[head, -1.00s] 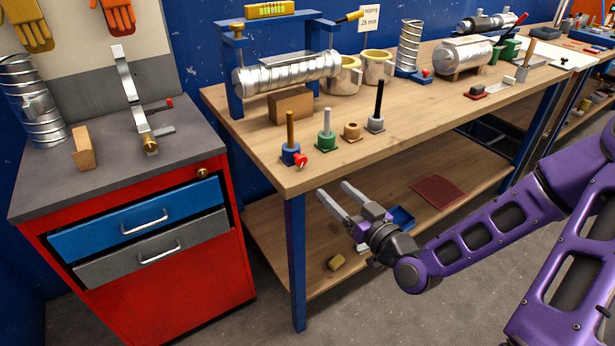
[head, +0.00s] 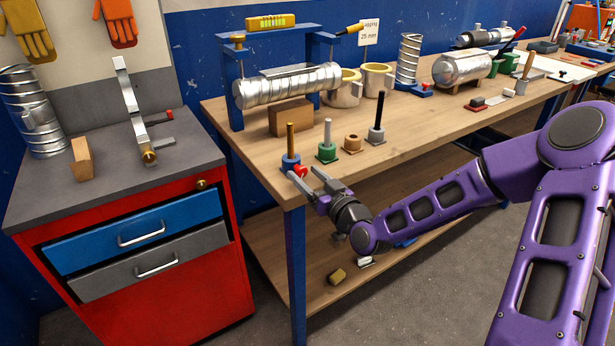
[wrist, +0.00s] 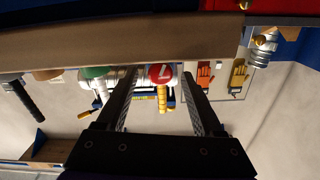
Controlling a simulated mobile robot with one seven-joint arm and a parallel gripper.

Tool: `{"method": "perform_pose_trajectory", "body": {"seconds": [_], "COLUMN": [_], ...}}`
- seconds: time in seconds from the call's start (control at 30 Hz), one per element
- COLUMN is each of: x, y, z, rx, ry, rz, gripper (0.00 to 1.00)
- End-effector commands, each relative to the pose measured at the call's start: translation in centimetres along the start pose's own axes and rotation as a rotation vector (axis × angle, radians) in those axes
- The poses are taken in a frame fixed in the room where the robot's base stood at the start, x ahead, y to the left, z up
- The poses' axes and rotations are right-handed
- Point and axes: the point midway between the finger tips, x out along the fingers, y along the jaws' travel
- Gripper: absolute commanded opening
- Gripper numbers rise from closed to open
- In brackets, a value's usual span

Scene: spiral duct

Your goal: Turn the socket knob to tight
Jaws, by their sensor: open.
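The red socket knob (head: 300,171) sticks out from the front of a blue socket (head: 290,160) near the table's front left corner. A brass rod (head: 291,138) stands upright in this socket. My gripper (head: 304,176) is open at the table's front edge, with its fingertips close to the knob. In the wrist view, which is upside down, the red knob (wrist: 161,74) with a white mark shows between the two open fingers (wrist: 159,82). The brass rod (wrist: 162,98) also shows there. Whether the fingers touch the knob cannot be told.
A green socket (head: 327,152), a brown ring-shaped piece (head: 352,143) and a socket with a black rod (head: 376,131) stand to the right. A wooden block (head: 292,113) and a spiral duct (head: 287,84) on a blue stand are behind. A red cabinet (head: 165,290) is left.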

Motion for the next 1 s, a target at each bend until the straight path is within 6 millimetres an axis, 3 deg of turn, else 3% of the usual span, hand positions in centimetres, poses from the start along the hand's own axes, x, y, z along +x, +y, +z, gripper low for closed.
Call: {"method": "perform_pose_trajectory", "body": {"seconds": [0.07,0.47,0.67,1.0], "x": [-0.01,-0.04,-0.05,-0.05], "y": [-0.01,-0.01,-0.01,0.04], "z": [0.01,0.02,0.01,-0.03], "rx": [0.0,0.0,0.015,0.334], "ry": [0.0,0.0,0.0,0.0], "rz": [0.0,-0.001,0.0,-0.001], "gripper": [0.69,0.0,0.0,0.0]}}
